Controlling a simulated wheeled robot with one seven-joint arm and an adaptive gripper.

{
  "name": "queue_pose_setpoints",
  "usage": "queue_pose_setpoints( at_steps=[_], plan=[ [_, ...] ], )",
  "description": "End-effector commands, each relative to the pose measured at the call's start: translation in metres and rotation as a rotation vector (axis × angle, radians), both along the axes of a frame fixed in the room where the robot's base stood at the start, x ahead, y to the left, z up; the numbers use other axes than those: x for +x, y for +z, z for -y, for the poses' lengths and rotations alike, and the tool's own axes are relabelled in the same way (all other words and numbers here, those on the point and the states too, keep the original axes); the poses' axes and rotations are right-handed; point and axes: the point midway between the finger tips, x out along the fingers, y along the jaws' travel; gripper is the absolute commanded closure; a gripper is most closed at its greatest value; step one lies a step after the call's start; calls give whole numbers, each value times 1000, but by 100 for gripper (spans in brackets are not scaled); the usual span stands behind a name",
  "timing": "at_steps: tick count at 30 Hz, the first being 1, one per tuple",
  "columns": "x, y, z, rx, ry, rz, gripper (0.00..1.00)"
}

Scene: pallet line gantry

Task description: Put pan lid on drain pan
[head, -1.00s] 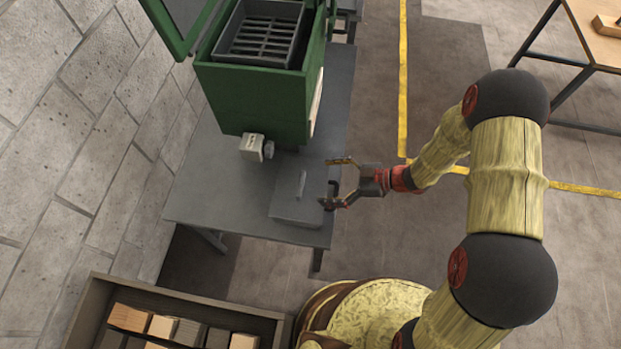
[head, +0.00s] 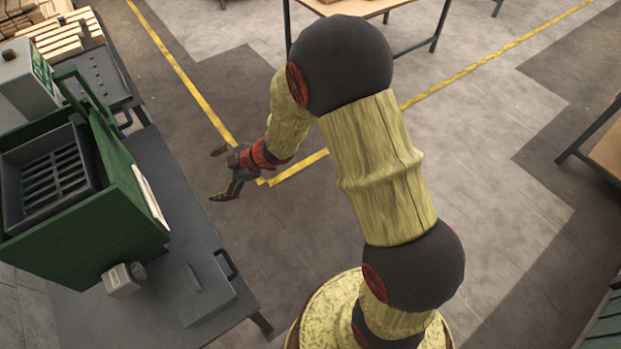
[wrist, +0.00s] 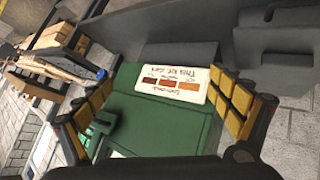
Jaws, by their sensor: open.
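The pan lid appears to be the flat grey square plate with a raised bar handle (head: 208,297), lying on the grey table near its front right corner. A dark loop handle beside its right edge sits at the table edge; I cannot tell what it belongs to. A dark ribbed tray (head: 50,170) sits in the open top of the green cabinet (head: 95,225); I cannot tell whether it is the drain pan. My gripper (head: 215,175) is open and empty, right of the cabinet and apart from the plate. Its open fingers show in the wrist view (wrist: 160,115).
A white label (wrist: 175,82) is on the cabinet's side. A small grey box (head: 123,280) sticks out at the cabinet's base. A dark tray-like surface (head: 95,75) and stacked wood (head: 55,35) stand behind.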

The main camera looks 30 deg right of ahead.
Motion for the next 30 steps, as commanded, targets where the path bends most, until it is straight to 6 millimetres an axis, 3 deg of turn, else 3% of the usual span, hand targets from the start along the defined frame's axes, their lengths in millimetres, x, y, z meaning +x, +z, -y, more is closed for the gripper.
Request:
queue_pose_setpoints(
  at_steps=[1,5,8,11,15,20,24,30],
  plan=[
    [14,28,18,-37,-84,37,7],
    [30,88,69,-117,-314,82,7],
    [24,132,107,-153,-488,91,7],
    [4,171,141,-168,-655,76,7],
    [-44,213,178,-155,-868,17,7],
    [-118,242,198,-96,-1065,-102,7],
    [-190,252,194,-20,-1177,-242,7],
    [-269,252,168,75,-1231,-427,7]
  ],
)
